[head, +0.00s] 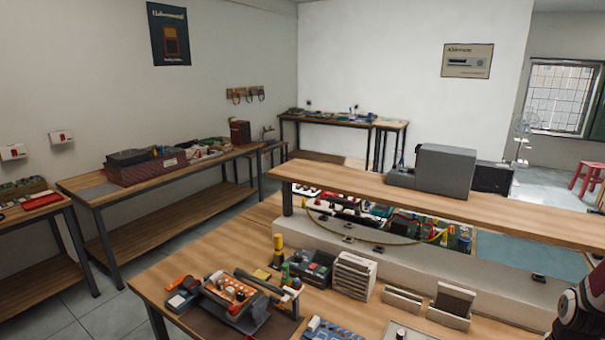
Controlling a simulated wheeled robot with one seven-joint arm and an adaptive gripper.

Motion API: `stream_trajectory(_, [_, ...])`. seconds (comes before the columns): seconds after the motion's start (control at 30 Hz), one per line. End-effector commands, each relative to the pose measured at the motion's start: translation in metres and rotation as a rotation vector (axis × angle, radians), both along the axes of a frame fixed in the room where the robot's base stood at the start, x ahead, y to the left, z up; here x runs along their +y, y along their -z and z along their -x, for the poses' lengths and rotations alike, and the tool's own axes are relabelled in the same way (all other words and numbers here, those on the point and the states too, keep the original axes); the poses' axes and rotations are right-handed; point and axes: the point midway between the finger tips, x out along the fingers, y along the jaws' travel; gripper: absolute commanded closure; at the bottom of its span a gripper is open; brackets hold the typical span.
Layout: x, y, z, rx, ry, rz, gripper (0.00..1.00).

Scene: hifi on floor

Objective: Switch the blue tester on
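I cannot single out the blue tester with certainty. A flat blue item with small pale parts (332,332) lies at the front edge of the bench, cut off by the bottom of the head view. A dark, shiny part of my arm shows at the lower right edge. The fingers of my gripper are not in view.
The wooden workbench (160,272) in front holds a tool caddy (230,292), a slotted white holder (354,275) and small stands (452,303). A raised shelf (345,188) crosses its back with a grey machine (445,170). Side benches (90,190) line the left wall. Floor (110,315) shows between them.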

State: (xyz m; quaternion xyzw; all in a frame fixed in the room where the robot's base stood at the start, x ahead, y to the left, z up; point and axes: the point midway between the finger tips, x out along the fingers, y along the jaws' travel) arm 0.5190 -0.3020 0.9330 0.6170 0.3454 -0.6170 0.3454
Motion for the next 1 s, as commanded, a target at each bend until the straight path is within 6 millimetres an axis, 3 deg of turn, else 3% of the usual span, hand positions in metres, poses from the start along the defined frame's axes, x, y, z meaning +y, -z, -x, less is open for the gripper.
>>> stream_trajectory(1.0, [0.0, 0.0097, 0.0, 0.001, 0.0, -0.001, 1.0])
